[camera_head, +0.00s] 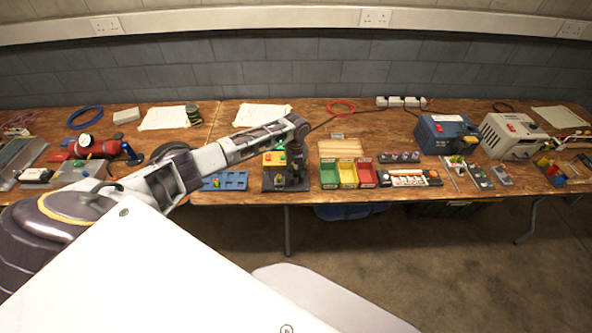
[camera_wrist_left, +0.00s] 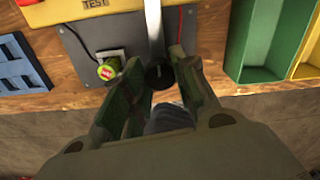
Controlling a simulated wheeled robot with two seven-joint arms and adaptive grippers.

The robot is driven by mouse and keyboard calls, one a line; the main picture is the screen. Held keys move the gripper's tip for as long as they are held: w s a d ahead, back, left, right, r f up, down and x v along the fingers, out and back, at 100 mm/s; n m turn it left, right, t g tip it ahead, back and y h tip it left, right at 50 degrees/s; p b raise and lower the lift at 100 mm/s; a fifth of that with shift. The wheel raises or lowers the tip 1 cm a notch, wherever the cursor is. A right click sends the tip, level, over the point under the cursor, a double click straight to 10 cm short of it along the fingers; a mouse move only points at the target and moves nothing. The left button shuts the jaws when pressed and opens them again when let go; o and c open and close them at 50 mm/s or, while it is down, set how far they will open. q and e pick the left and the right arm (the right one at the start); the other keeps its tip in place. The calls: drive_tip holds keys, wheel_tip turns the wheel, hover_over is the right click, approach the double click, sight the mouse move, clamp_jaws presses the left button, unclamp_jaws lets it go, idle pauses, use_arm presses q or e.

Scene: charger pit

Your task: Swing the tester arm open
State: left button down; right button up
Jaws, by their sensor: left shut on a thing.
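The tester stands on the bench at the middle of the head view, with a yellow and red block (camera_head: 273,159) on a dark base plate (camera_head: 287,187). In the left wrist view its yellow block (camera_wrist_left: 95,10) reads "TEST". The tester arm (camera_wrist_left: 154,25) is a pale metal strip ending in a round black knob (camera_wrist_left: 160,78). My left gripper (camera_head: 297,160) is at the tester; in the left wrist view its fingers (camera_wrist_left: 161,72) are shut on the knob. A small green and red cell (camera_wrist_left: 108,70) sits left of the knob. My right gripper is out of view.
A blue tray (camera_head: 228,180) lies left of the tester. Green, yellow and red bins (camera_head: 347,174) stand close on its right. A wooden block (camera_head: 340,147) is behind the bins. The bench's front edge runs just below the tester.

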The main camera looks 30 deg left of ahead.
sight(296, 171)
use_arm(q)
drive_tip(key=c, duration=1.1)
unclamp_jaws()
drive_tip(key=shift+r, duration=0.1)
wheel_tip(296, 171, up, 12)
idle(0.4)
